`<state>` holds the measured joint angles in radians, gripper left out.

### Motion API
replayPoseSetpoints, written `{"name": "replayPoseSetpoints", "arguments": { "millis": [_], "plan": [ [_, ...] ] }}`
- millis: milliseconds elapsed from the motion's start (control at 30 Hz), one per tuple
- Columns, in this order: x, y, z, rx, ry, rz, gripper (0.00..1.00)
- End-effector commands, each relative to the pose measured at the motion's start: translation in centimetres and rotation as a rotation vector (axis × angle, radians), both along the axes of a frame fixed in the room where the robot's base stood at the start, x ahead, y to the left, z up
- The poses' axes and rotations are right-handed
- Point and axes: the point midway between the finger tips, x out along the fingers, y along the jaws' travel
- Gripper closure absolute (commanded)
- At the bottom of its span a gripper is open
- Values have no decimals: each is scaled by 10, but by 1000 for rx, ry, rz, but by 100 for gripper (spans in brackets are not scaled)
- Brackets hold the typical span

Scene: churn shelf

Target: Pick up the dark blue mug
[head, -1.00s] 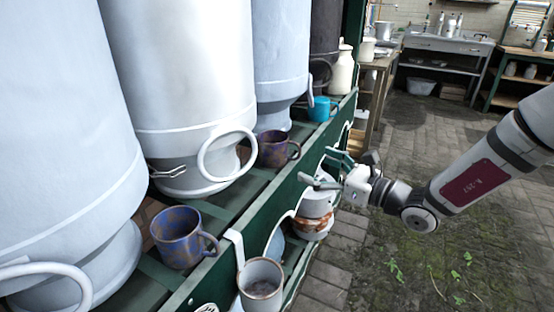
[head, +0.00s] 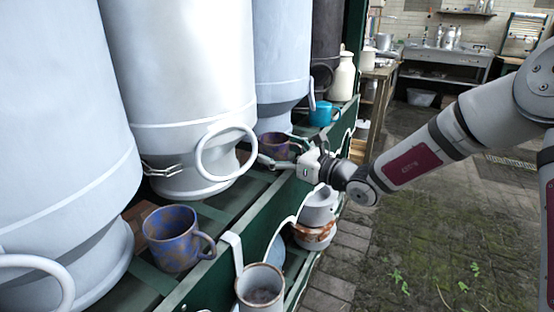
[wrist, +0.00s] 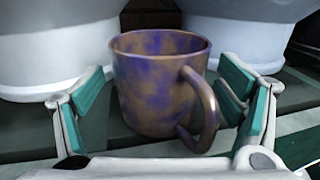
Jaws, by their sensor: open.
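A dark blue-purple mug with brown patches (head: 274,146) stands upright on the green shelf by the middle churn. In the wrist view the mug (wrist: 160,85) is in the centre, its handle turned right and towards me. My gripper (head: 285,154) is open at this mug; in the wrist view its teal-padded fingers (wrist: 165,108) are apart, one on either side of the mug. I see no clear contact. A similar, bluer brown-mottled mug (head: 172,239) stands upright on the shelf nearer the camera, away from my gripper.
Large pale churns (head: 180,80) stand close behind the mugs. A bright blue mug (head: 322,114) and a cream jug (head: 343,77) are farther along the shelf. The paved floor to the right is open.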

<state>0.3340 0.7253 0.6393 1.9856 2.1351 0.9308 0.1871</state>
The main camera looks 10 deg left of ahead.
Motion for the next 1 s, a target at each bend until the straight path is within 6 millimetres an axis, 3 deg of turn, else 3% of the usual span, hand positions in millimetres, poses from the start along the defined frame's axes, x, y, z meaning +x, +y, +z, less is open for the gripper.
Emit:
{"name": "replayPoseSetpoints", "arguments": {
  "millis": [333,600,1000],
  "plan": [
    [5,8,1,1,-1,0,14],
    [5,7,1,1,-1,0,71],
    [5,6,4,1,-2,0,71]
  ]
}}
